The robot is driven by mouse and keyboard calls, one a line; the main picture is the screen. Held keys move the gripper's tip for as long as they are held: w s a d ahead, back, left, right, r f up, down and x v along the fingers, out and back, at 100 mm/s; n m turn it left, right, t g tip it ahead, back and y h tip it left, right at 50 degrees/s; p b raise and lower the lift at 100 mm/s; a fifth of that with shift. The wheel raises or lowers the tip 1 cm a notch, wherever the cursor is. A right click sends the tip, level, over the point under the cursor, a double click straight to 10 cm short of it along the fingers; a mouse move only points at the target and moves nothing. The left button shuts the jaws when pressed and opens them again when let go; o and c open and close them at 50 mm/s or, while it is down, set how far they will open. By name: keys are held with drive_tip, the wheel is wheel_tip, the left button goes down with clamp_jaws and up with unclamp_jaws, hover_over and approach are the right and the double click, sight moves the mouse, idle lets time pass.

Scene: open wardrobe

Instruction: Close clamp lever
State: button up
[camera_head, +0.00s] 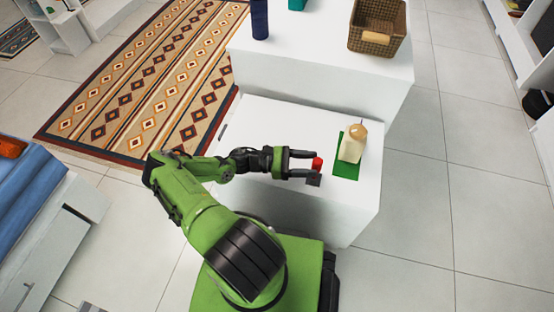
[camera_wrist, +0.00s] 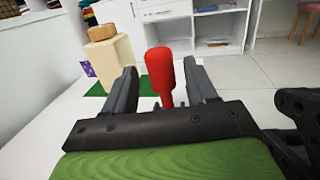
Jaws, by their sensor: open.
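The clamp lever has a red handle (camera_head: 317,163) and a dark base (camera_head: 314,180) on the white bench top, just left of a green mat (camera_head: 345,170). In the wrist view the red handle (camera_wrist: 160,70) stands upright, narrowing to a thin stem below. My gripper (camera_head: 303,163) is open at the lever. In the wrist view its two dark fingers (camera_wrist: 165,88) lie on either side of the handle, with a gap visible on the left. The lower stem and base are hidden by the gripper body in the wrist view.
A cream block with a tan rounded top (camera_head: 352,146) stands on the green mat, close to the lever. A higher white surface (camera_head: 310,60) behind holds a wicker basket (camera_head: 377,42) and a dark blue cylinder (camera_head: 259,20). The bench's left part is clear.

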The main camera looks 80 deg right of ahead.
drive_tip(key=w, duration=0.4)
drive_tip(key=w+a, duration=0.1)
drive_tip(key=w, duration=0.9)
drive_tip(key=shift+w+a+f+p, duration=0.25)
drive_tip(key=shift+f+p, duration=0.1)
drive_tip(key=shift+f, duration=0.05)
